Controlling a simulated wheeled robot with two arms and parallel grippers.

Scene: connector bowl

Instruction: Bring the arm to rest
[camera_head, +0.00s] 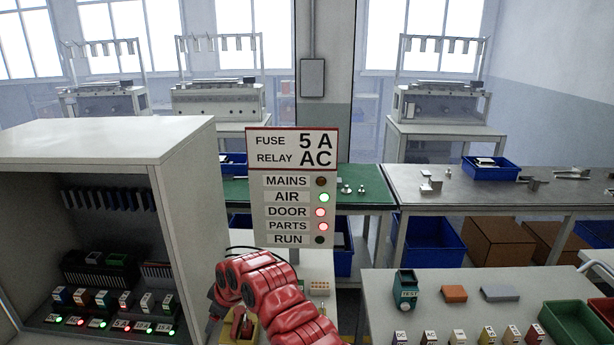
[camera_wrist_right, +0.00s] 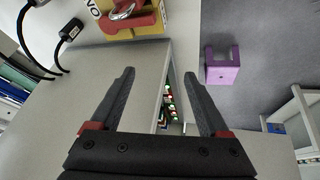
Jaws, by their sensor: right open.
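My right arm, in red, reaches up from the bottom middle of the head view, in front of the cabinet's right side; its gripper is not clear there. In the wrist view my right gripper (camera_wrist_right: 160,76) is open, with nothing between its dark fingers. Beyond the fingertips is a grey-white panel with an opening showing small lit parts. A yellow box with a red knob (camera_wrist_right: 125,20) lies past the left finger; it is partly visible beside my arm in the head view (camera_head: 238,334). My left gripper is not in view.
An open cabinet (camera_head: 185,150) with rows of modules stands at left. A sign (camera_head: 292,155) stands behind my arm, with AIR lit green, DOOR and PARTS red. The right table (camera_head: 440,290) holds small blocks and a green bin (camera_head: 578,325). A purple forked piece (camera_wrist_right: 222,72) shows in the wrist view.

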